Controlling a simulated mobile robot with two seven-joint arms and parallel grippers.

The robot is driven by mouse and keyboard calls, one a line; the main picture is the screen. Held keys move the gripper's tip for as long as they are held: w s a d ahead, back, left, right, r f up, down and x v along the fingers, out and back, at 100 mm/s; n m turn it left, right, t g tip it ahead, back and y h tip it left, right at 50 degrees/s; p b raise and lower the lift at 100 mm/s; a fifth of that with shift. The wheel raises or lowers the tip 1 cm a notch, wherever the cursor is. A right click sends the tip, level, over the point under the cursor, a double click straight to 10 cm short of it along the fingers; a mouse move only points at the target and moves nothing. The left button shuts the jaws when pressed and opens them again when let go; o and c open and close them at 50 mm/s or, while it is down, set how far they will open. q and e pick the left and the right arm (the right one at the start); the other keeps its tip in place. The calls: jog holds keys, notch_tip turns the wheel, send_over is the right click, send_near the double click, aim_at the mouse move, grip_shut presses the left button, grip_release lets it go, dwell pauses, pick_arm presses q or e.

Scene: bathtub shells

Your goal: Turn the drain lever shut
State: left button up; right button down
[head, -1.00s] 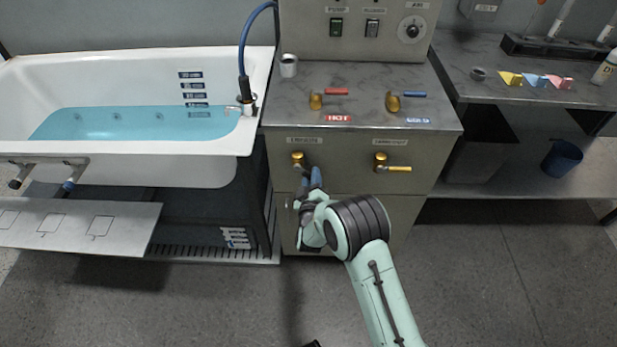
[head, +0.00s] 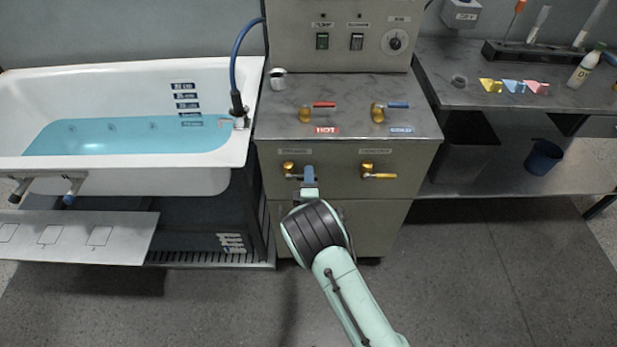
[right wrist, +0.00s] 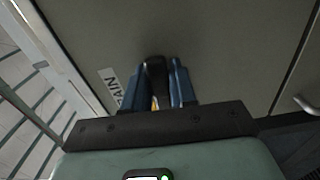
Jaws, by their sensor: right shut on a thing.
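The drain lever (head: 293,176) is a dark handle on a brass valve, low on the left of the grey cabinet front in the head view. It points right, and its far end is hidden by my gripper. My right gripper (head: 309,176) has its blue fingers shut on this handle. In the right wrist view the dark handle (right wrist: 155,78) sits between the blue fingers, with a bit of yellow behind it and a partly hidden label ending in "RAIN" (right wrist: 111,88). My left gripper is not in view.
A second valve with a yellow handle (head: 380,176) is to the right on the same front. Red HOT (head: 322,105) and blue COLD (head: 396,105) levers stand on the top. The bathtub (head: 215,172) with blue water is at the left, with a grey step (head: 120,248) before it.

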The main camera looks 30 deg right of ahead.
jog(key=shift+r+n, duration=0.15)
jog(key=shift+n, duration=0.15)
jog(key=c, duration=1)
grip_release()
jog(key=v, duration=1.3)
jog(key=shift+s, duration=0.25)
